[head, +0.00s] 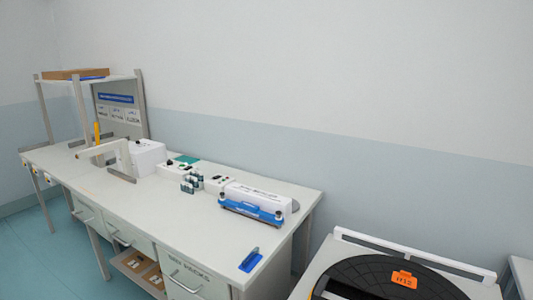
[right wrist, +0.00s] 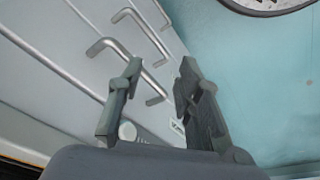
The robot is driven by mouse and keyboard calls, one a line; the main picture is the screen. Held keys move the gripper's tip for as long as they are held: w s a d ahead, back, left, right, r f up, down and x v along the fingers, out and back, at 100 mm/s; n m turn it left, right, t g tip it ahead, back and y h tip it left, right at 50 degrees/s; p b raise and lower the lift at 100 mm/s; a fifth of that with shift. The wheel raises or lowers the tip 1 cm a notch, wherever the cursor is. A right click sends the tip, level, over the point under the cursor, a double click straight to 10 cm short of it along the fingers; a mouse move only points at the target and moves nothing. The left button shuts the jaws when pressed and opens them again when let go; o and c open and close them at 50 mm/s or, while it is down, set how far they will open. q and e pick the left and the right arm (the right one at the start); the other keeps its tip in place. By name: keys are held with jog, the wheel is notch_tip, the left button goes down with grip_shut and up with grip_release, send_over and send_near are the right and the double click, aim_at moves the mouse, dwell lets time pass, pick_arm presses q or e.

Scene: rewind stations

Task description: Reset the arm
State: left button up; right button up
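My right gripper (right wrist: 160,70) shows in the right wrist view. Its two dark fingers stand apart with nothing between them, so it is open and empty. It is in front of grey drawer fronts (right wrist: 85,22) with bar handles (right wrist: 110,65); whether it touches them I cannot tell. Neither gripper shows in the head view, and my left gripper is in no view. A white bent arm-like fixture (head: 104,149) stands on the long bench (head: 150,205), left of a white box (head: 147,155). I cannot tell whether the task means this fixture.
A blue-and-white device (head: 254,206) and a blue pad (head: 250,262) are at the bench's right end. A black round tray (head: 385,275) with an orange tag (head: 404,279) stands right of the bench.

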jog(key=s+d+f+g, duration=0.1)
jog(key=s+f, duration=0.8)
jog(key=f, duration=0.3)
jog(key=s+d+f, duration=0.2)
jog(key=s+f, duration=0.8)
jog(key=f, duration=0.1)
jog(key=shift+d+f+g, duration=0.2)
jog(key=shift+f+g, duration=0.15)
jog(key=shift+g, duration=0.05)
